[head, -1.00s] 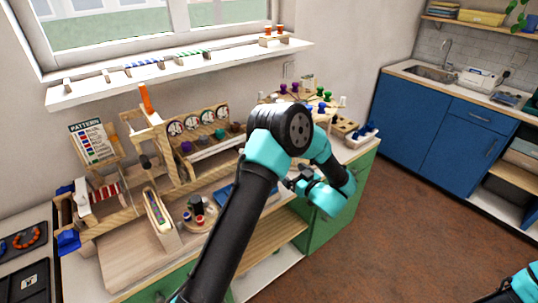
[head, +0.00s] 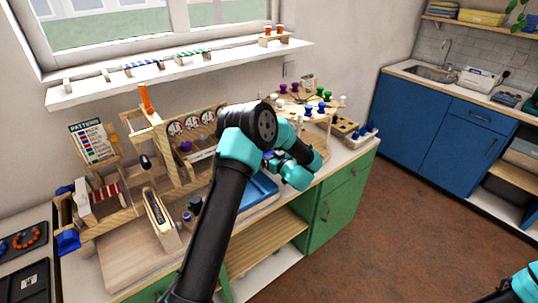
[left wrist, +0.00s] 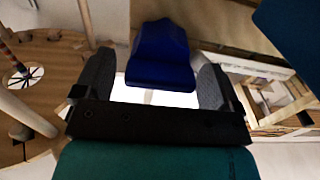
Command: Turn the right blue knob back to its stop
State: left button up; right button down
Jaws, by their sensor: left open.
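A blue knob (left wrist: 160,58) shows in the left wrist view, in the gap between the two dark fingers of my left gripper (left wrist: 157,72). The fingers stand apart, with a gap visible on either side of the knob. In the head view my left arm reaches over the bench, and its gripper (head: 271,158) is near the back boards; my own arm largely hides the fingertips and the knob there. My right gripper is out of view; only a teal part of that arm shows at the lower right.
A blue tray (head: 262,190) lies below my left gripper. A wooden rack with dials (head: 176,128) stands to its left, and a round peg stand (head: 300,103) to its right. Small blue pieces (head: 366,132) sit at the bench's right end.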

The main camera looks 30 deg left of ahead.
pick_arm(q)
jog(key=c, duration=0.9)
jog(key=shift+n, duration=0.3)
jog(key=n, duration=0.3)
jog(key=shift+s+n, duration=0.1)
jog(key=shift+n, duration=0.3)
jog(key=n, duration=0.4)
jog(key=shift+s+f+n, duration=0.1)
jog(key=shift+n, duration=0.2)
jog(key=n, duration=0.4)
jog(key=shift+f+n, duration=0.1)
jog(key=shift+n, duration=0.2)
jog(key=shift+f+n, duration=0.1)
jog(key=shift+n, duration=2.1)
